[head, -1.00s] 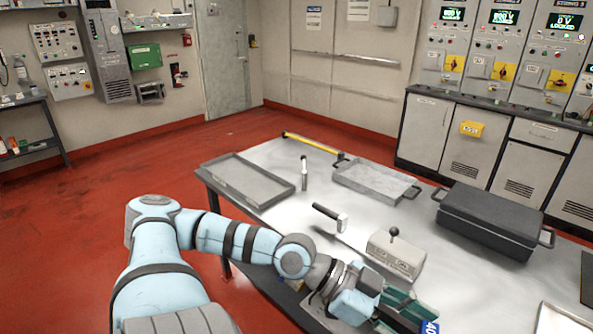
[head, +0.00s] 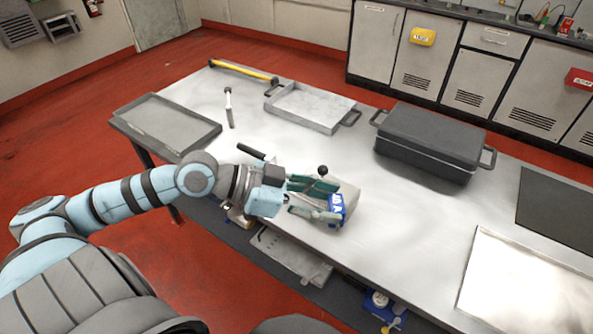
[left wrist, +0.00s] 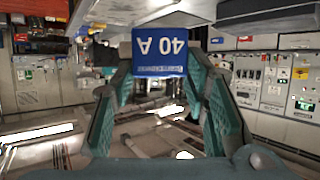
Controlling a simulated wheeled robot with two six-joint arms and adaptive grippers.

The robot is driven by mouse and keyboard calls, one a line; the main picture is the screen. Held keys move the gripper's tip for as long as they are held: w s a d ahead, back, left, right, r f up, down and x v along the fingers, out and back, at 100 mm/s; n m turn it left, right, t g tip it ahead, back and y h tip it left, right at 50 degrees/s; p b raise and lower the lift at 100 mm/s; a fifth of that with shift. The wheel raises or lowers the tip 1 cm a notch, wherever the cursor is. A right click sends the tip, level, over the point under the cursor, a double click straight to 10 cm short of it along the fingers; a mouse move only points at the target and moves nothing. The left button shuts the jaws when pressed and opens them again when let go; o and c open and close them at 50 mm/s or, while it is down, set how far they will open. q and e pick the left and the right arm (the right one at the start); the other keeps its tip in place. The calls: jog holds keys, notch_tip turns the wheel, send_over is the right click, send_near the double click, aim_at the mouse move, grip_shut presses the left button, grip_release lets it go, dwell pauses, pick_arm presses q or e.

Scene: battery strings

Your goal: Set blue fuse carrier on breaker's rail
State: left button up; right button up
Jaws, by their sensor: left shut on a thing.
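The blue fuse carrier (head: 338,207) is between the green fingertips of my left gripper (head: 330,203), which is shut on it. It also shows in the left wrist view (left wrist: 160,52), its "40 A" label upside down in the picture. The breaker appears to be the grey box with a black ball-topped lever (head: 349,189) on the table, just behind the gripper in the head view. The gripper and the carrier cover much of the box. I cannot make out its rail or tell whether the carrier touches it. My right gripper is not in view.
The metal table (head: 420,235) has clear room to the right of the breaker. A dark lidded case (head: 430,140) stands behind it. Two shallow trays lie at the back, one grey (head: 165,125) and one lighter (head: 310,106). A black-handled tool (head: 251,152) lies near my wrist.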

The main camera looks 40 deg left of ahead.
pick_arm(q)
jog(key=w+a+n+t+y+b, duration=0.3)
jog(key=w+a+n+y, duration=0.2)
jog(key=w+a, duration=0.5)
jog(key=w+a+n+t+y+b, duration=0.25)
jog(key=w+a+n+y, duration=0.4)
jog(key=a, duration=0.65)
jog(key=shift+m+h, duration=0.25)
jog(key=shift+m, duration=0.2)
jog(key=f+b, duration=0.2)
jog(key=f, duration=0.7)
jog(key=f+b, duration=0.3)
jog(key=f, duration=0.7)
jog(key=shift+s+d+f+b, duration=0.15)
jog(key=shift+d+f+b, duration=0.05)
jog(key=shift+b, duration=0.1)
jog(key=shift+f, duration=0.25)
jog(key=o, duration=1.1)
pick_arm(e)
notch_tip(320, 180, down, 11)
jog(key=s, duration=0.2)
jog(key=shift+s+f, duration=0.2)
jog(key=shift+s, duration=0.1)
pick_arm(q)
jog(key=shift+r, duration=0.15)
